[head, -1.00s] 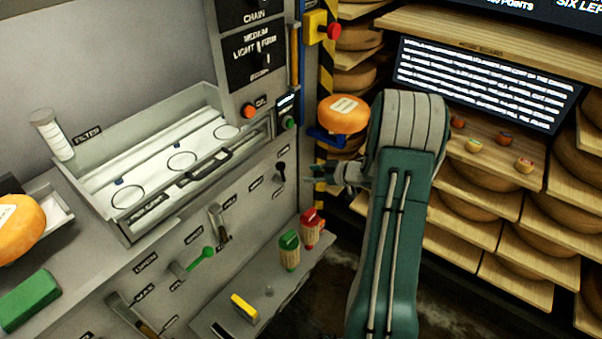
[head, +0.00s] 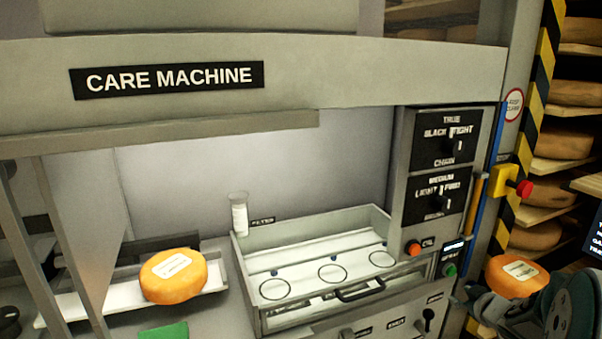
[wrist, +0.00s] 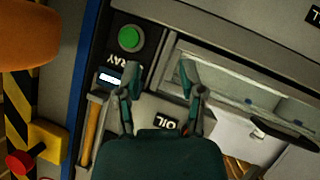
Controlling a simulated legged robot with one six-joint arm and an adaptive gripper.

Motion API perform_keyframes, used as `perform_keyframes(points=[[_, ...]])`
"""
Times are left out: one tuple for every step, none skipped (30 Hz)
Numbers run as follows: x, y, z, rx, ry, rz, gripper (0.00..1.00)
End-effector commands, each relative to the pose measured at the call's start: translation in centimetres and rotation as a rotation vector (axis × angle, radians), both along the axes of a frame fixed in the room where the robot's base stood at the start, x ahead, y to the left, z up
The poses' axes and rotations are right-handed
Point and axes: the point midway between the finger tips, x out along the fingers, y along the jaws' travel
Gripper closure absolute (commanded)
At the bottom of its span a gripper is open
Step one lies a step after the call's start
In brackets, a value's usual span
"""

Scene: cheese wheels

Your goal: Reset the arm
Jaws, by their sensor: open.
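My gripper (wrist: 157,78) is open in the wrist view, its two fingers apart with nothing between them. It is in front of the care machine's panel, near the green button (wrist: 130,38) and the OIL label (wrist: 181,123). In the head view my arm (head: 568,305) shows only in part at the lower right corner, and the gripper's fingertips cannot be made out there.
The care machine's tray (head: 318,234) has several ringed spots. An orange cheese wheel (head: 174,277) lies at the left. Another cheese wheel (head: 517,276) is beside my arm, near the yellow box with a red button (head: 508,185). Shelves stand at right.

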Motion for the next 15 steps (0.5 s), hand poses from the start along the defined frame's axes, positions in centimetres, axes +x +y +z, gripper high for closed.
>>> perform_keyframes(points=[[-0.1, 0.9, 2.1, -0.026, -0.005, -0.042, 0.49], [-0.2, 1.3, 3.0, -0.038, -0.003, -0.070, 0.49], [-0.6, 1.8, 4.2, -0.050, 0.001, -0.111, 0.49], [-0.9, 2.2, 5.0, -0.056, 0.006, -0.141, 0.49], [-1.3, 2.6, 5.9, -0.062, 0.009, -0.168, 0.49], [-1.9, 3.3, 6.9, -0.067, 0.019, -0.205, 0.49], [-2.4, 3.8, 7.6, -0.068, 0.024, -0.231, 0.49], [-3.0, 4.3, 8.3, -0.068, 0.033, -0.257, 0.49], [-3.9, 5.0, 9.1, -0.063, 0.043, -0.290, 0.49], [-4.6, 5.6, 9.6, -0.059, 0.054, -0.314, 0.49], [-5.3, 6.2, 10.2, -0.053, 0.064, -0.335, 0.49], [-6.4, 7.1, 10.7, -0.042, 0.082, -0.362, 0.49], [-7.2, 7.8, 11.1, -0.032, 0.095, -0.381, 0.49], [-8.1, 8.4, 11.4, -0.022, 0.110, -0.398, 0.49], [-9.3, 9.4, 11.8, -0.005, 0.132, -0.419, 0.49]])
